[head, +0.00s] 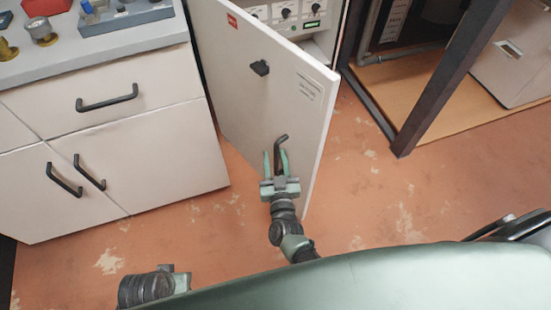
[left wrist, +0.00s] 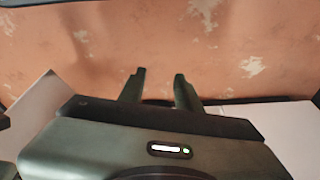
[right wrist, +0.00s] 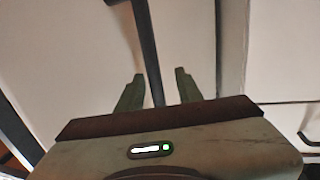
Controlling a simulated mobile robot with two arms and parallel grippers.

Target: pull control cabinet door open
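The white control cabinet door (head: 255,95) stands partly open, swung out toward me, with knobs and a small display (head: 290,12) showing inside the cabinet. A black bar handle (head: 281,140) is low on the door near its free edge. My right gripper (head: 276,160) is at this handle, its fingers apart on either side of the bar. In the right wrist view the bar (right wrist: 147,50) runs between the open fingers (right wrist: 160,80), with a gap visible on both sides. My left gripper (left wrist: 160,78) is open and empty above the floor; its fingers do not show in the head view.
A white drawer cabinet (head: 130,150) with black handles stands left of the door, its grey top (head: 90,50) holding brass fittings and a red box. A dark metal frame post (head: 440,75) stands at right. The orange floor (head: 375,200) between is clear.

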